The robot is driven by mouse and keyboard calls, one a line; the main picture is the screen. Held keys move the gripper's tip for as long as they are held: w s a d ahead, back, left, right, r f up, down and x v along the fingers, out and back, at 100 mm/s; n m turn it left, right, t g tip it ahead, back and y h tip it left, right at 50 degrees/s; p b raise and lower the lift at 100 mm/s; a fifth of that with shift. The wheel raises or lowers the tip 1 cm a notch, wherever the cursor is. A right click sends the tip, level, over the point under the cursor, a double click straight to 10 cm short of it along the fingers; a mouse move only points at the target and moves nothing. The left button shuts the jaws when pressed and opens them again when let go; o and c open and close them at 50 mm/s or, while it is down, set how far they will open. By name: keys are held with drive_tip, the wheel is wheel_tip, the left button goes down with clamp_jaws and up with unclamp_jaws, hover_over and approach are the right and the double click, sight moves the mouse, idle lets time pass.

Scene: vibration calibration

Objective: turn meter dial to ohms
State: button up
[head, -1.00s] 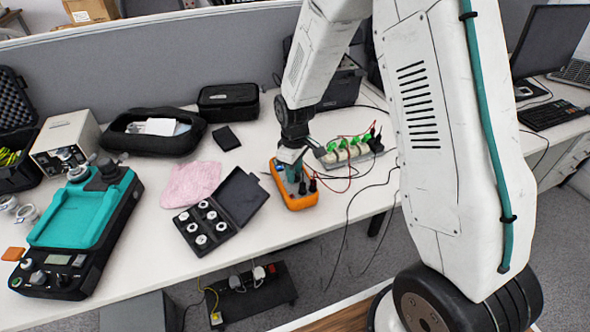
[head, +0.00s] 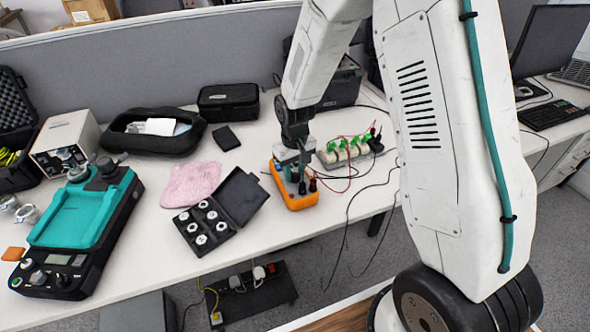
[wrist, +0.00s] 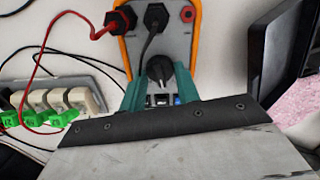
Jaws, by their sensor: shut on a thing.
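The meter (head: 292,199) has an orange rim and a grey face and lies on the white table, below my arm. In the wrist view the meter (wrist: 190,45) has a round black dial (wrist: 160,70) on its face, with a light pointer mark. My gripper (wrist: 160,84) has teal fingers, one on each side of the dial, shut on it. In the head view my gripper (head: 291,172) is over the meter and covers the dial. The dial's markings, and so its setting, cannot be read.
Red and black leads run from the meter to a block with green connectors (head: 345,151). An open black case (head: 240,196) with several round pieces and a pink cloth (head: 190,184) lie to the left. Bare table lies in front of the meter.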

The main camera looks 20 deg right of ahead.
sight(295, 173)
drive_tip(key=shift+m, duration=0.9)
drive_tip(key=o, duration=1)
drive_tip(key=shift+r, duration=3.95)
